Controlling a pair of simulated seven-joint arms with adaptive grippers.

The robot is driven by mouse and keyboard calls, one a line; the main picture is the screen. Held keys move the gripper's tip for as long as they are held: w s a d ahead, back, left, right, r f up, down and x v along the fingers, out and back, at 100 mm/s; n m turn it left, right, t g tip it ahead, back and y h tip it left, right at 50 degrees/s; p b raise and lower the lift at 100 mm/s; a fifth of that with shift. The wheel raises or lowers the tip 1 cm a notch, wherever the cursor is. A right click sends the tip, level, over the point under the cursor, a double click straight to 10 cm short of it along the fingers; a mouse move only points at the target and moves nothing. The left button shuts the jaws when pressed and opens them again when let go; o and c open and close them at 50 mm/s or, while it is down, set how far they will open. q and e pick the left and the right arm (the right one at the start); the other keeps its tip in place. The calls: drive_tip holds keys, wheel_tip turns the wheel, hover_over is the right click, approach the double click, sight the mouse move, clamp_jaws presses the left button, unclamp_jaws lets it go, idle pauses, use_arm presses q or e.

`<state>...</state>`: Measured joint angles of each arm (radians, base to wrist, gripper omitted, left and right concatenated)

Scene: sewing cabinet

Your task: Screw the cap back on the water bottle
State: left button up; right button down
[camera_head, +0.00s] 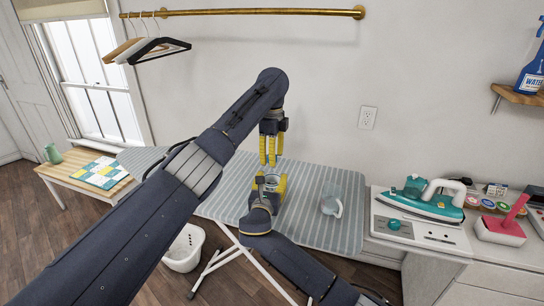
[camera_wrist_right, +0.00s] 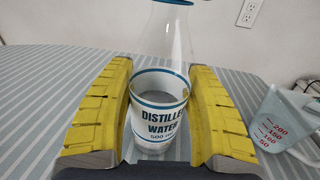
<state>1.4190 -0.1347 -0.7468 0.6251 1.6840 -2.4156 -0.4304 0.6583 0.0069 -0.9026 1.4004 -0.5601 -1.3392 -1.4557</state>
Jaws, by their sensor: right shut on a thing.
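The water bottle (camera_wrist_right: 160,115) is clear, with a blue-and-white "DISTILLED WATER" label, and stands upright in the right wrist view; its top runs out of that view. My right gripper (camera_wrist_right: 160,125) is shut on the bottle's body, with one yellow finger on each side. In the head view my right gripper (camera_head: 270,188) is low over the ironing board, with the bottle (camera_head: 274,179) partly hidden. My left gripper (camera_head: 271,153) points down just above the bottle, its yellow fingers close together. I cannot make out the cap or whether the left fingers hold it.
The striped ironing board (camera_head: 340,232) lies under the bottle. A clear measuring cup (camera_head: 331,200) stands to the right on it. A teal iron (camera_head: 420,203) is on the cabinet farther right. A white basket (camera_head: 184,250) is on the floor. The board's right end is mostly clear.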

use_arm(q)
wheel_tip(320, 180, up, 12)
idle(0.8)
use_arm(e)
drive_tip(key=shift+c, duration=2.1)
unclamp_jaws()
drive_tip(key=v, duration=1.2)
